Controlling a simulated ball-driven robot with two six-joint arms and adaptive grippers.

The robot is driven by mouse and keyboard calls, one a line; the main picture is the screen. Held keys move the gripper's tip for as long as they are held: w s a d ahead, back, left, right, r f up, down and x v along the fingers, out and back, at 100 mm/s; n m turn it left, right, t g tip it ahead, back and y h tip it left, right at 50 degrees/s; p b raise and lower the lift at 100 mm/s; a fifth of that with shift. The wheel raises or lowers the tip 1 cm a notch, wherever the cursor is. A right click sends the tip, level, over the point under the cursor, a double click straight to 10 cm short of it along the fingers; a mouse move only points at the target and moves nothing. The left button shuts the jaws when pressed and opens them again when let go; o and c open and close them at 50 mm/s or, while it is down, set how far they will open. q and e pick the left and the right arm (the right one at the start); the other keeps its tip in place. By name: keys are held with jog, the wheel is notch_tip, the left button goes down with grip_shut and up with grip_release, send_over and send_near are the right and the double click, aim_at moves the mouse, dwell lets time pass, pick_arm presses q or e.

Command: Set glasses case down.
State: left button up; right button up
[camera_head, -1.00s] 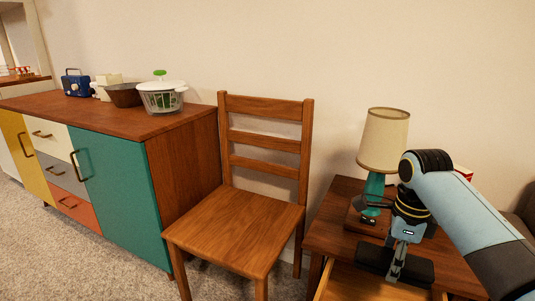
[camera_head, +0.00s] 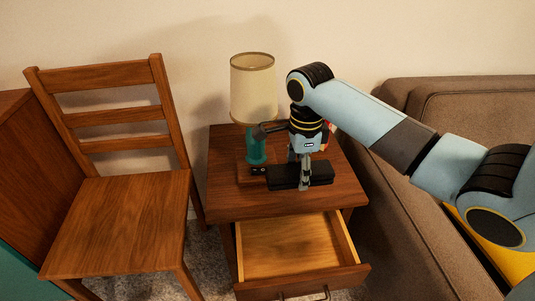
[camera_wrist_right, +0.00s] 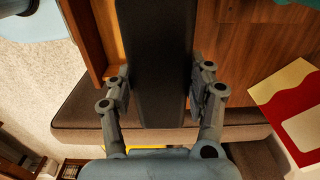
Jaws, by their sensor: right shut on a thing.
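The black glasses case (camera_head: 318,178) is long and dark. It lies level at the front part of the nightstand top (camera_head: 235,203), and I cannot tell if it touches the wood. My right gripper (camera_head: 304,184) points down and is shut on the middle of the case. In the right wrist view the case (camera_wrist_right: 158,65) runs between the two fingers of the gripper (camera_wrist_right: 160,92), which press its sides. My left gripper is not in view.
A lamp (camera_head: 253,90) with a teal base stands close left of the case. The nightstand drawer (camera_head: 295,245) is open and its visible floor is bare. A red and white item (camera_wrist_right: 295,105) lies nearby. A chair (camera_head: 120,215) stands left, a brown sofa (camera_head: 455,95) right.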

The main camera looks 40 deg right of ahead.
aim_at(286, 167)
jog(key=shift+w+a+f+b, duration=0.75)
jog(key=shift+w+a+f, duration=0.3)
jog(key=shift+w+f, duration=0.15)
jog(key=w+a+f+b, duration=0.1)
jog(key=w, duration=0.1)
jog(key=w+a+f+b, duration=0.1)
jog(key=w+f, duration=0.1)
jog(key=w+a+f+b, duration=0.1)
jog(key=w+a, duration=0.1)
jog(key=shift+f, duration=0.2)
jog(key=shift+w+a+f, duration=0.25)
jog(key=shift+w, duration=0.15)
notch_tip(286, 167, down, 4)
jog(key=shift+r+b, duration=0.25)
jog(key=shift+b, duration=0.7)
jog(key=shift+f, duration=0.25)
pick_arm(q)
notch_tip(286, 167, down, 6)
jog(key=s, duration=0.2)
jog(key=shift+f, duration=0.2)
pick_arm(e)
jog(key=shift+r, duration=0.15)
jog(key=o, duration=0.9)
